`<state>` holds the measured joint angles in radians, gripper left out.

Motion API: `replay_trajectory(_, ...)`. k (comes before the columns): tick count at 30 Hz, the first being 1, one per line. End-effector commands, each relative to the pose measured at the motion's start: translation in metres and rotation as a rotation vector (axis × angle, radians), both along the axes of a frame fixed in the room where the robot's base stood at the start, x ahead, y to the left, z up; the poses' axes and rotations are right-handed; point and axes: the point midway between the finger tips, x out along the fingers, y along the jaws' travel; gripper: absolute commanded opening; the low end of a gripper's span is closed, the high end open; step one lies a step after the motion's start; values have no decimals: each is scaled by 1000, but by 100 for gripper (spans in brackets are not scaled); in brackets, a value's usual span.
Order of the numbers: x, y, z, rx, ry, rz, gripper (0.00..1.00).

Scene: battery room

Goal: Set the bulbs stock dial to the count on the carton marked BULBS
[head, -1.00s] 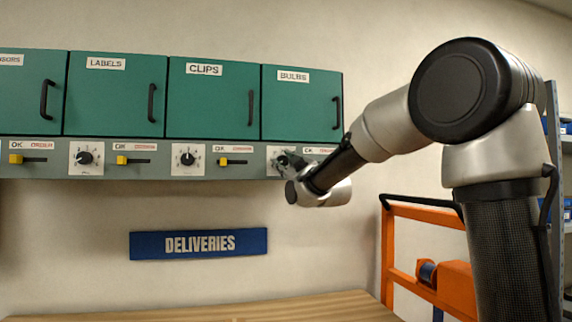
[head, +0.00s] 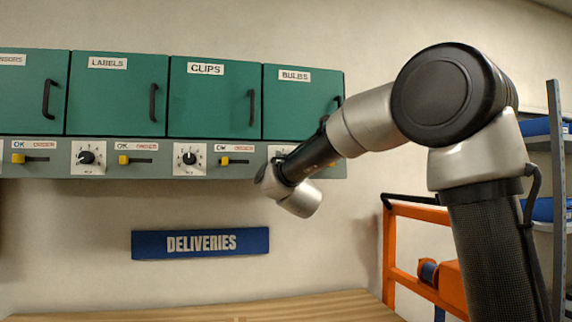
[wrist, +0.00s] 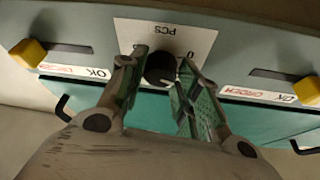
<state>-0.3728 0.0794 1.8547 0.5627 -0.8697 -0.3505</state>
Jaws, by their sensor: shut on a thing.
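The bulbs stock dial is a dark round knob (wrist: 160,68) on a white plate (wrist: 190,38) marked PCS, seen upside down in the wrist view. My gripper (wrist: 161,72) has its two fingers on either side of the knob and is shut on it. The pointer and most scale numbers are hidden or too small to read. In the head view my arm covers this dial, below the green door labelled BULBS (head: 300,105); only a bit of its plate shows. No carton marked BULBS is in view.
Yellow sliders (wrist: 28,52) (wrist: 307,90) sit on both sides of the dial. The clips dial (head: 189,158) is farther left. A DELIVERIES sign (head: 200,243) hangs below, over a wooden table (head: 250,308). An orange cart (head: 420,213) and shelving (head: 556,190) stand at right.

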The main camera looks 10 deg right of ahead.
Motion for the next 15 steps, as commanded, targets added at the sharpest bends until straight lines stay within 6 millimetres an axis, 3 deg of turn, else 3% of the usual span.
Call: replay_trajectory(15, 0, 4, 2, 490, 0, 0, 9)
